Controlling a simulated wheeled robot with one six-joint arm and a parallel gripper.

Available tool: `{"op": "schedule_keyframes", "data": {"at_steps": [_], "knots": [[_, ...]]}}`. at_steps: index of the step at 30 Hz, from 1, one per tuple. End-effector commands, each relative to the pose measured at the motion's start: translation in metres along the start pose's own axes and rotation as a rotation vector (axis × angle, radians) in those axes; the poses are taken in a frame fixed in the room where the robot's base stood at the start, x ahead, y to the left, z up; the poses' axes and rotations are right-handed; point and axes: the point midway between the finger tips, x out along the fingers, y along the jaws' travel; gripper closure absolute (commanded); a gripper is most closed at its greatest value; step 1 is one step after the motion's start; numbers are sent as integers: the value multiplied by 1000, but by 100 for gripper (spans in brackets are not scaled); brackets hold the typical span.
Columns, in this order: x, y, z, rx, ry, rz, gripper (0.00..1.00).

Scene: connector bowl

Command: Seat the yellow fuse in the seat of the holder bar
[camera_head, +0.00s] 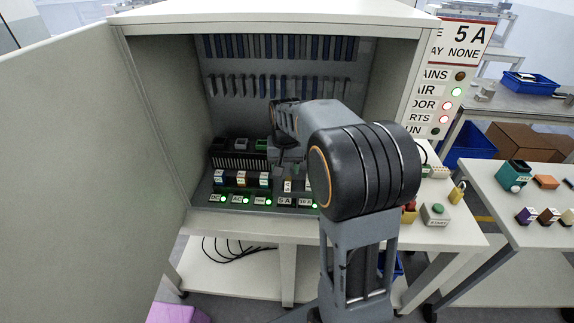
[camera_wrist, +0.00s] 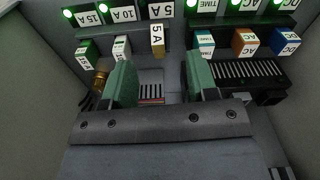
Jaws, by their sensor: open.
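The yellow fuse (camera_wrist: 157,42), marked 5 A, stands in line with the other fuses at the holder bar (camera_wrist: 179,38) in the wrist view. My gripper (camera_wrist: 160,60) is open, with one green finger on either side of the fuse's line. The fuse shows beyond the fingertips, and no contact is visible. In the head view my wrist hides much of the bar's right part.
A grey-white 10 A fuse (camera_wrist: 121,47) and a green 15 A fuse (camera_wrist: 84,52) stand to the left. Teal (camera_wrist: 204,43), orange (camera_wrist: 245,42) and blue (camera_wrist: 286,43) modules stand to the right. The cabinet side wall (camera_head: 165,115) bounds the left. A black ribbed block (camera_wrist: 245,73) lies near the right finger.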

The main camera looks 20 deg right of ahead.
Motion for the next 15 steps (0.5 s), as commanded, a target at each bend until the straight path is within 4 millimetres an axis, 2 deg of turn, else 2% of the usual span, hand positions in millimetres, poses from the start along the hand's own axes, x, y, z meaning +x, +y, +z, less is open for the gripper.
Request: {"op": "schedule_keyframes", "data": {"at_steps": [1,4,8,11,15], "knots": [[-16,2,-14,25,-16,4,47],[-21,5,-32,65,-34,9,47],[-20,9,-45,97,-49,13,47],[-7,10,-49,108,-57,15,47],[20,11,-48,111,-60,15,47]]}}
